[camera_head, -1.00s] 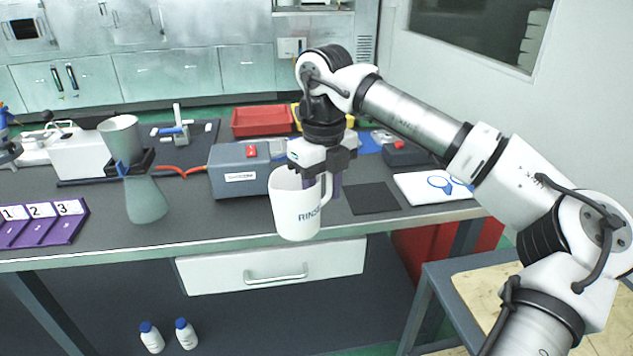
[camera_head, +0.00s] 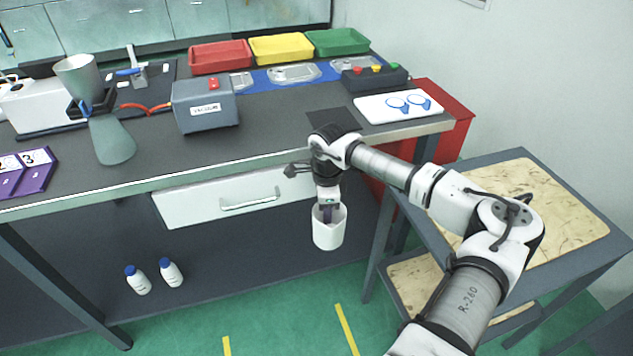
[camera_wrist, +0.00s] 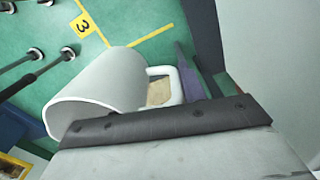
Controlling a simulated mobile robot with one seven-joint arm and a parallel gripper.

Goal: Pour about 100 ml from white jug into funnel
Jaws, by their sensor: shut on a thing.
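The white jug (camera_head: 329,232) is held by my gripper (camera_head: 327,208) in front of the bench, lower than the bench top. The grey funnel (camera_head: 78,78) stands at the left of the bench in a dark holder, above a grey-green flask (camera_head: 112,142). The jug is well to the right of the funnel and apart from it.
A grey vacuum box (camera_head: 205,108) stands on the bench between funnel and jug. A wood-topped cart (camera_head: 520,205) is at right. Two white bottles (camera_head: 138,280) stand on the lower shelf.

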